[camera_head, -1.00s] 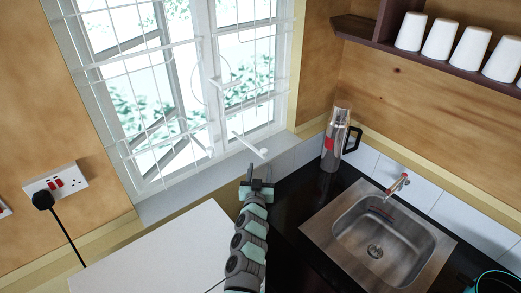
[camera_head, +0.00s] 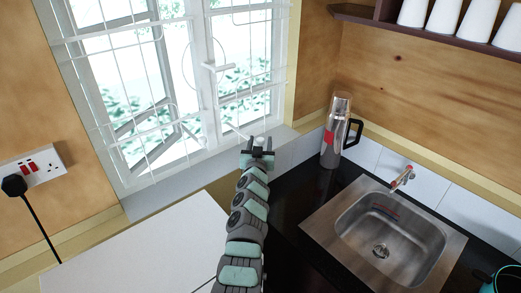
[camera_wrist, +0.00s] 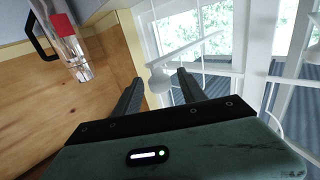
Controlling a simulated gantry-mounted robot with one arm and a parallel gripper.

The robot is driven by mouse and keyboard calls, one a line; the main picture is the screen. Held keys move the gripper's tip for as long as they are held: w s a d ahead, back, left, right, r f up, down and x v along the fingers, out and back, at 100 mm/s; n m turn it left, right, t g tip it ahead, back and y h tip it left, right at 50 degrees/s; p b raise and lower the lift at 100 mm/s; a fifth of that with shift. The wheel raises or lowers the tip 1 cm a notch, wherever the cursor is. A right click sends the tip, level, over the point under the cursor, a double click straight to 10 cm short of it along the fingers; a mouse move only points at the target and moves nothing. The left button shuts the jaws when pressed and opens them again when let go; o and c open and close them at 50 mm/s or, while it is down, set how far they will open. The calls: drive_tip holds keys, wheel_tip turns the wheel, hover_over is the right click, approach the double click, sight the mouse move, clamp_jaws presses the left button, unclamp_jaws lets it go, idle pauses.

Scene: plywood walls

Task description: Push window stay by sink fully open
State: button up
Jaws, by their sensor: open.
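The window stay by the sink (camera_head: 241,133) is a thin white bar with a round knob at its end, projecting inward from the foot of the right-hand window. In the wrist view the stay (camera_wrist: 190,48) runs up and right from its knob. My gripper (camera_head: 258,150) is just below the knob in the head view. In the wrist view my gripper (camera_wrist: 161,78) has its two dark fingers spread, and the knob appears between their tips. I cannot tell whether either finger touches it.
White window bars (camera_head: 150,100) stand close behind the stay. A steel flask (camera_head: 335,135) with a black handle stands right of my gripper, near the sink (camera_head: 390,235). A white surface (camera_head: 140,250) lies to the left. A shelf with white cups (camera_head: 443,14) is upper right.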

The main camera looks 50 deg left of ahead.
drive_tip(key=shift+w+a+b, duration=0.3)
drive_tip(key=shift+b, duration=0.1)
clamp_jaws()
idle(0.4)
idle(1.0)
